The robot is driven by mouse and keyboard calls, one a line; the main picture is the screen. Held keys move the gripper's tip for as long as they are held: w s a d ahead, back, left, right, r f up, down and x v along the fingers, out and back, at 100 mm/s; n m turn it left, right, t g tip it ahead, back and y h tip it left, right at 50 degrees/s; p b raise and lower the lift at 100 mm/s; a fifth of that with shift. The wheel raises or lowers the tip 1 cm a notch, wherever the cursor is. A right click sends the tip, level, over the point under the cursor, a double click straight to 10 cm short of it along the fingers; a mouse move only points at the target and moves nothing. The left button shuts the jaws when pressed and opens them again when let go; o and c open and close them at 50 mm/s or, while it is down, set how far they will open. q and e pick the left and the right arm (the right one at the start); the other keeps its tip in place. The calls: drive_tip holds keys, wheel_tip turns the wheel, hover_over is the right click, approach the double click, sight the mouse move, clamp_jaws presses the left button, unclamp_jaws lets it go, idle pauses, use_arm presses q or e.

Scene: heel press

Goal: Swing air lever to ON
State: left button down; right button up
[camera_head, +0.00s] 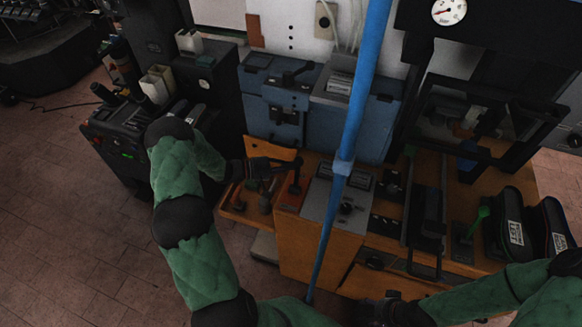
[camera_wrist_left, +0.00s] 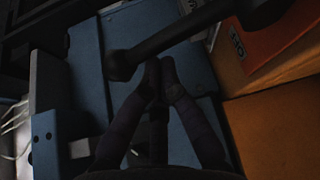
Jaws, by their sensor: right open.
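The air lever, as far as I can tell, is the black lever (camera_head: 295,181) on a red-orange plate (camera_head: 290,197) at the front left of the wooden bench. In the left wrist view its dark bar (camera_wrist_left: 190,37) runs from a round knob to a pivot by the orange plate (camera_wrist_left: 270,42). My left gripper (camera_head: 262,167) is just left of the lever. In the left wrist view its fingertips (camera_wrist_left: 160,68) are together, close against the bar near the knob; contact is unclear. My right gripper (camera_head: 374,309) is low in the head view, dark, away from the lever.
Blue machine housings (camera_head: 345,115) stand behind the lever. A grey control panel (camera_head: 335,208) is right of it. A blue pole (camera_head: 352,120) crosses the head view. Open floor (camera_head: 60,230) lies left.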

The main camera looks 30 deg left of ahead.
sight(297, 172)
use_arm(q)
drive_tip(key=shift+s+d+m+t+h+b, duration=0.2)
drive_tip(key=shift+s+m+b, duration=0.35)
drive_tip(key=shift+b, duration=0.45)
drive_tip(key=shift+s+d+m+t+h+b, duration=0.1)
drive_tip(key=shift+s+m+t+h+b, duration=0.35)
drive_tip(key=shift+b, duration=0.6)
drive_tip(key=shift+s+d+m+t+h+b, duration=0.15)
drive_tip(key=shift+s+m+b, duration=0.5)
drive_tip(key=shift+b, duration=0.35)
drive_tip(key=shift+s+d+r+m+h+b, duration=0.15)
drive_tip(key=shift+s+m+h+b, duration=0.2)
drive_tip(key=shift+m+b, duration=0.3)
drive_tip(key=shift+s+r+b, duration=0.15)
drive_tip(key=shift+s+b, duration=0.15)
drive_tip(key=shift+s, duration=0.3)
